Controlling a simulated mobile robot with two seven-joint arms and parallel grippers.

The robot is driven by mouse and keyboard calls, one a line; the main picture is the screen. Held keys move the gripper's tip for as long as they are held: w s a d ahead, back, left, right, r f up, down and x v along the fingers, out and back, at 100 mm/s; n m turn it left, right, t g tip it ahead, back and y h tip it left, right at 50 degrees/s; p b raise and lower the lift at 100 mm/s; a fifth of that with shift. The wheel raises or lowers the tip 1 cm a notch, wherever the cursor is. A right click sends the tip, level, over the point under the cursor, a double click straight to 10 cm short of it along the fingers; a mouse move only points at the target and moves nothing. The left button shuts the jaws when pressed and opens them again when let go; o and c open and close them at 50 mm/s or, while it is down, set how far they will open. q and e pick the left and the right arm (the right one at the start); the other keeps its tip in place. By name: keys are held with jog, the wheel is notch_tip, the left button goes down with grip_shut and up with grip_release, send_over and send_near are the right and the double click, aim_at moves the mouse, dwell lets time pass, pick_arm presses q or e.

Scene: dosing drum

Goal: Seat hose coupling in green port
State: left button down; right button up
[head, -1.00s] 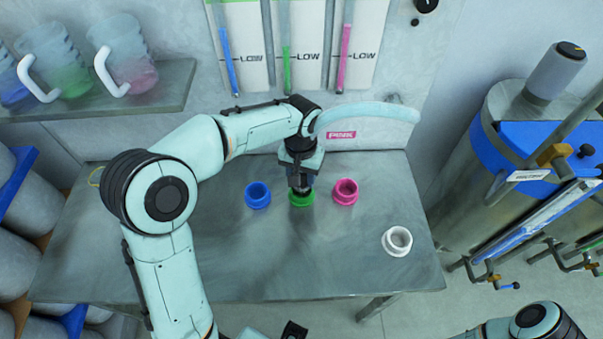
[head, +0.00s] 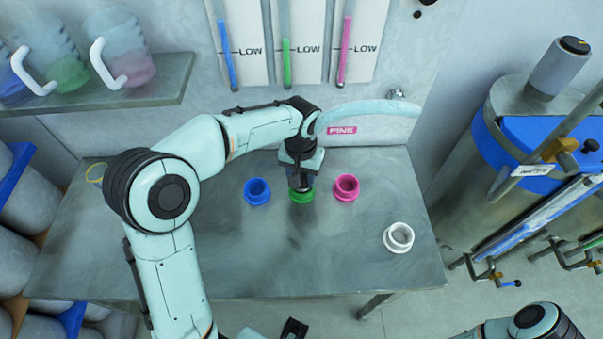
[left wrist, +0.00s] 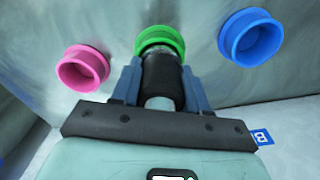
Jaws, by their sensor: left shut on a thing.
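My left gripper (head: 301,183) is shut on the dark hose coupling (left wrist: 162,80), above the middle of the metal table. In the left wrist view the coupling sits between the two blue-grey fingers, and its far end meets the green port (left wrist: 168,38). The green port also shows in the head view (head: 302,196), directly below the gripper and partly hidden by it. How deep the coupling sits in the ring is hidden. A pale translucent hose (head: 365,108) arcs behind the gripper towards the wall.
A blue port (head: 257,192) and a pink port (head: 346,187) flank the green one closely. A white ring (head: 398,237) stands at the right of the table (head: 240,260). The front of the table is clear. A large drum (head: 475,195) stands at right.

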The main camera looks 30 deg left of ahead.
pick_arm(q)
jog(key=shift+c, duration=2.4)
grip_release()
jog(key=shift+r+p, duration=0.9)
jog(key=shift+r, duration=0.4)
jog(key=shift+r+p, duration=1.3)
jog(key=shift+r, duration=0.95)
jog(key=shift+f, duration=0.1)
pick_arm(e)
jog(key=w+r, duration=0.3)
jog(key=r, duration=0.2)
jog(key=shift+r, duration=0.1)
pick_arm(q)
jog(key=shift+d, duration=0.1)
